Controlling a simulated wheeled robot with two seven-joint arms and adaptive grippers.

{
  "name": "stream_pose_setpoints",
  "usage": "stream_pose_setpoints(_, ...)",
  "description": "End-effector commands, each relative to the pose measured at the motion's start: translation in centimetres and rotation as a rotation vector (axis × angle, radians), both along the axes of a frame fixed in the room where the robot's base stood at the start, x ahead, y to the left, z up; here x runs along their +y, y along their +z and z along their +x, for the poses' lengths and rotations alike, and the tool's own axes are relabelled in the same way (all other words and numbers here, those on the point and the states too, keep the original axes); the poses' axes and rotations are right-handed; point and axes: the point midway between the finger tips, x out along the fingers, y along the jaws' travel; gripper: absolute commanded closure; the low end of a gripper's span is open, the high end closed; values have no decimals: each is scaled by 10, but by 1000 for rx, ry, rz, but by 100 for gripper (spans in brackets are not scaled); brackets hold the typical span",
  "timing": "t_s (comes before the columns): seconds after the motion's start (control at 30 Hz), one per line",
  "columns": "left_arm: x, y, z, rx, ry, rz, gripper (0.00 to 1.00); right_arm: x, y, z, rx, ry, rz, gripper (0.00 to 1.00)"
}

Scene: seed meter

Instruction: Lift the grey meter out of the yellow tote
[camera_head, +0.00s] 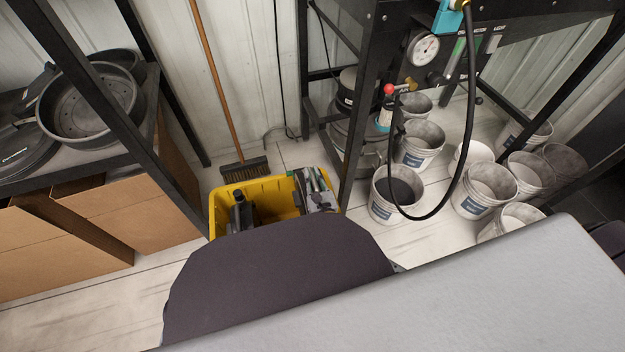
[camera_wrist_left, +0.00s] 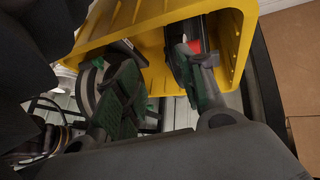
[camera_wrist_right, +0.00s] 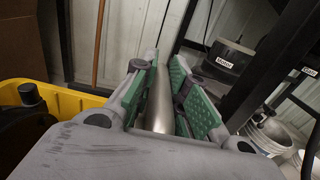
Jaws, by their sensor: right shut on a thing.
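The yellow tote (camera_head: 262,187) stands on the floor in the head view, partly covered by a large dark shape in front. It also shows in the left wrist view (camera_wrist_left: 160,22). My right gripper (camera_head: 312,182) is at the tote's right side. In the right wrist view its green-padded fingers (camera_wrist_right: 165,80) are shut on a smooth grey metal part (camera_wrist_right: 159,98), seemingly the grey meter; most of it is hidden. My left gripper (camera_wrist_left: 165,75) is open, its green-padded fingers wide apart close to the tote. I cannot make it out surely in the head view.
A black capped object (camera_head: 239,210) stands in the tote's left part. A broom (camera_head: 243,168) leans behind it. Several white buckets (camera_head: 397,197) stand right, under a black frame (camera_head: 362,100) with a hanging hose. Cardboard boxes (camera_head: 120,215) stand left under a shelf.

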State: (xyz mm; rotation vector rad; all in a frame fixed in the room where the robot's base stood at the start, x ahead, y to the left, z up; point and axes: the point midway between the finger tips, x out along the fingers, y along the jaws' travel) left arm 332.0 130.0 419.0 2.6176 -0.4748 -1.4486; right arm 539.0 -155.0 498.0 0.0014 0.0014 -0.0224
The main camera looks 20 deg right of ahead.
Motion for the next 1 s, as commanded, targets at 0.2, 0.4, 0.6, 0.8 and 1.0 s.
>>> stream_pose_setpoints(0.2,4,23,-1,28,-18,31,60,0,30,2,-13,-2,2,100)
stream_pose_setpoints(0.4,7,37,-2,52,-31,56,60,0,44,2,-13,-3,1,100)
stream_pose_setpoints(0.6,10,46,-3,66,-37,72,60,0,52,2,-12,-2,1,100)
stream_pose_setpoints(0.8,11,50,-4,74,-41,79,60,0,56,2,-13,-2,1,100)
stream_pose_setpoints(1.0,11,50,-4,74,-41,82,60,0,56,2,-13,-2,1,100)
